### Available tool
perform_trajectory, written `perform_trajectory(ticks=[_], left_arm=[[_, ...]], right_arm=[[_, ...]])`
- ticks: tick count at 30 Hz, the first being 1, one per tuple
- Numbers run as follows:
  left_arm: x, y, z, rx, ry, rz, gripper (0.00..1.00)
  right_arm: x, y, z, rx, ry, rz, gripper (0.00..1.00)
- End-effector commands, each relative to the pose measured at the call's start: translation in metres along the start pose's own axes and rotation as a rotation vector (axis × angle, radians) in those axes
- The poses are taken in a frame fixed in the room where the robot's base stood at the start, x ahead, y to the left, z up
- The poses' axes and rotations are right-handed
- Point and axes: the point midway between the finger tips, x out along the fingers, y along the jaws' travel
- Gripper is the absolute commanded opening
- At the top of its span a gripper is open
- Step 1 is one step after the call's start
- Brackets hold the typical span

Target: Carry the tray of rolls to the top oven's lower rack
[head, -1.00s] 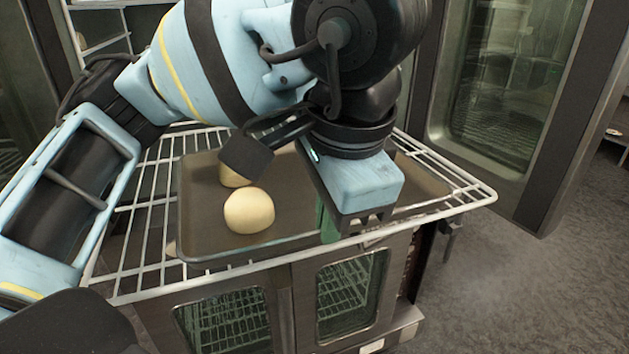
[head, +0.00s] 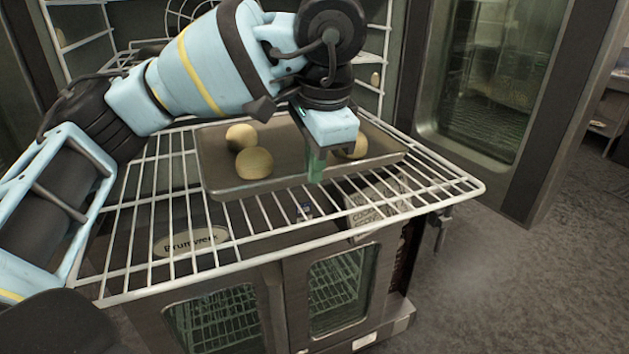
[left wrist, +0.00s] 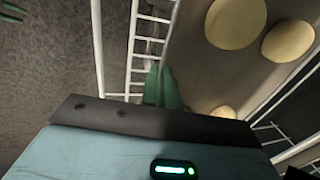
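The tray of rolls (head: 290,178) is a dark metal tray lying on a wire rack (head: 150,262) that sticks out of the top oven (head: 385,60). Three pale round rolls show on it: one at the back left (head: 241,137), one in front of it (head: 254,163), one at the right (head: 354,148), partly behind my gripper. My left gripper (head: 316,166) points down at the tray's front rim. Its green fingers (left wrist: 160,88) are close together and appear to straddle the rim in the left wrist view. My right gripper is out of view.
The open oven door (head: 500,90) stands to the right of the rack. A lower oven with glass doors (head: 335,290) is below, with a printed box or label (head: 375,205) under the rack. The rack's front part is bare. Open floor (head: 510,270) lies right.

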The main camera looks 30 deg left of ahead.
Motion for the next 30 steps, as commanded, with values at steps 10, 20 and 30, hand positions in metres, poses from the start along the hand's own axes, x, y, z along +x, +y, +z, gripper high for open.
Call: perform_trajectory(ticks=[10,20,30], left_arm=[[0.028,0.007,0.001,-0.001,0.003,-0.004,0.00],[0.034,0.008,0.000,-0.001,0.001,-0.001,0.00],[0.034,0.008,0.001,-0.001,-0.001,0.001,0.24]], right_arm=[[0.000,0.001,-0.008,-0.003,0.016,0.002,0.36],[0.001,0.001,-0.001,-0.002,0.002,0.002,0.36],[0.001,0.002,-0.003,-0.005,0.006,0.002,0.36]])
